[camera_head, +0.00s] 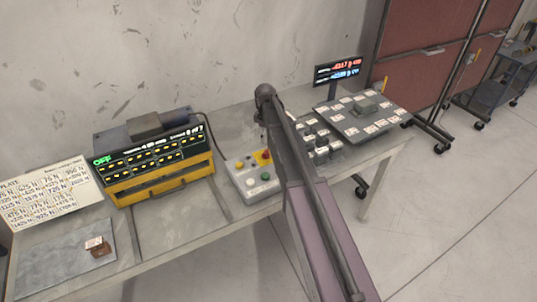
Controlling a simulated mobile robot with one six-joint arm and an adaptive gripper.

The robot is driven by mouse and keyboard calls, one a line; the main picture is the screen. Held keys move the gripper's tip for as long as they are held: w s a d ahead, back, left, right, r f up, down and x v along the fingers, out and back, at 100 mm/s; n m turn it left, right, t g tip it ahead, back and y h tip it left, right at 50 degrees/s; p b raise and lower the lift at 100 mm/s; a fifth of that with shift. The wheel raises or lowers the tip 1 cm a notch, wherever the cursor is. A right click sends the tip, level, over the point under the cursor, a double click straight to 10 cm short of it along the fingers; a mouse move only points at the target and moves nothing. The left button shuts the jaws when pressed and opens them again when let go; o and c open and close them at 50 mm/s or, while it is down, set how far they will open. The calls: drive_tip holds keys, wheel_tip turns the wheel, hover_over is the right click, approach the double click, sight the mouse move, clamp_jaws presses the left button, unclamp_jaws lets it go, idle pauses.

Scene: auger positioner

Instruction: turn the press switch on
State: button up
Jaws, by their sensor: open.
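A light grey control box (238,180) stands on the bench left of my arm. I cannot tell which control is the press switch. A yellow and dark unit (160,180) left of the box has a black display (155,152) with green "OFF" and rows of yellow marks. My arm crosses the view from the lower right, ending near the back of the bench, right of the box. My gripper's fingers cannot be made out.
Labelled blocks, a tray (392,122) and a red-blue display (338,71) stand at the right. My arm partly covers the bench there.

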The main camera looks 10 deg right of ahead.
sight(266, 150)
drive_tip(key=shift+f+b, duration=3.9)
drive_tip(key=shift+f, duration=0.25)
